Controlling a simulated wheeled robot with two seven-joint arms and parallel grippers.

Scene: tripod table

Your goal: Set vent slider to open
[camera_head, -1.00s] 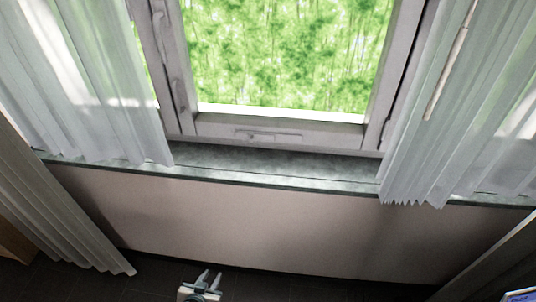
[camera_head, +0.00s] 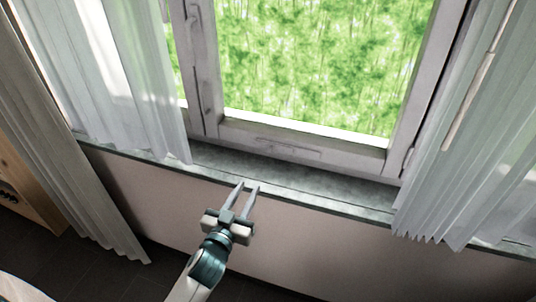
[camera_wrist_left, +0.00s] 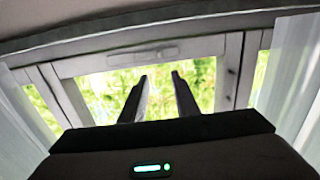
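The vent slider (camera_head: 287,147) is a thin, pale grey strip on the bottom rail of the window frame. It also shows in the left wrist view (camera_wrist_left: 142,57), where the picture is upside down. I cannot tell its setting. My left gripper (camera_head: 247,188) is in front of the sill, below and to the left of the slider, apart from it. Its two fingers are apart and nothing is between them; they also show in the left wrist view (camera_wrist_left: 158,82). My right gripper is not in view.
The window frame (camera_head: 206,75) stands above a grey stone sill (camera_head: 330,188). Sheer curtains hang at the left (camera_head: 130,90) and the right (camera_head: 465,150), both reaching over the sill. A wooden cabinet (camera_head: 30,180) is at the far left. The middle of the sill is clear.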

